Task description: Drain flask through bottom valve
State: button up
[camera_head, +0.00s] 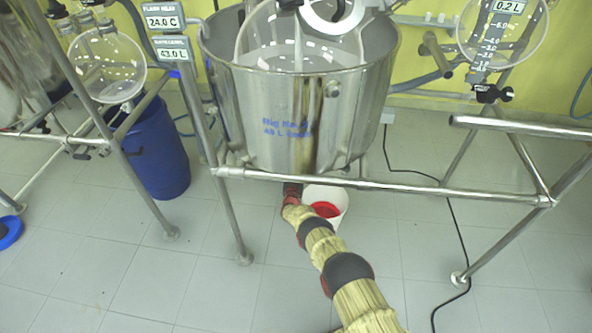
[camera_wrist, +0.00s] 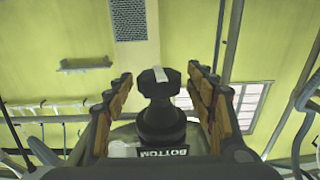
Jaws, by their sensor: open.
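In the wrist view the bottom valve knob (camera_wrist: 158,84) is black with a pale mark on top, above a plate lettered BOTTOM (camera_wrist: 163,152). My gripper (camera_wrist: 160,92) is open, with one finger on each side of the knob and a gap on both sides. In the head view my gripper is hidden under the large steel vessel (camera_head: 255,120), where my arm reaches in from below. The glass flask inside the vessel (camera_head: 290,55) shows only in part. A white bucket (camera_head: 338,196) with red inside stands on the floor below, partly behind my arm.
A steel frame bar (camera_head: 430,188) crosses in front of the vessel, above my arm. A blue barrel (camera_head: 160,155) stands at left. A black cable (camera_head: 448,215) runs along the floor at right. Displays read 24.0 C, 43.0 L (camera_head: 174,47) and 0.2 L (camera_head: 503,6).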

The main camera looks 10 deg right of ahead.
jog(key=c, duration=0.3)
jog(key=c, duration=0.8)
jog(key=shift+c, duration=0.3)
jog(key=shift+d+n+y, duration=0.1)
jog(key=shift+n+y, duration=0.2)
jog(key=shift+y, duration=0.2)
jog(key=n+y, duration=0.1)
jog(key=y, duration=0.1)
jog(key=shift+d+n+t+y, duration=0.1)
jog(key=shift+n+t+y, duration=0.2)
jog(key=shift+n+y, duration=0.1)
jog(key=shift+n+g+y, duration=0.3)
jog(key=shift+n+y, duration=0.95)
jog(key=shift+y, duration=0.65)
jog(key=shift+n+g+y, duration=0.3)
jog(key=shift+n+y, duration=0.95)
jog(key=shift+y, duration=0.65)
jog(key=shift+a+y, duration=0.2)
jog(key=shift+y, duration=0.1)
jog(key=o, duration=1.2)
jog(key=shift+c, duration=0.2)
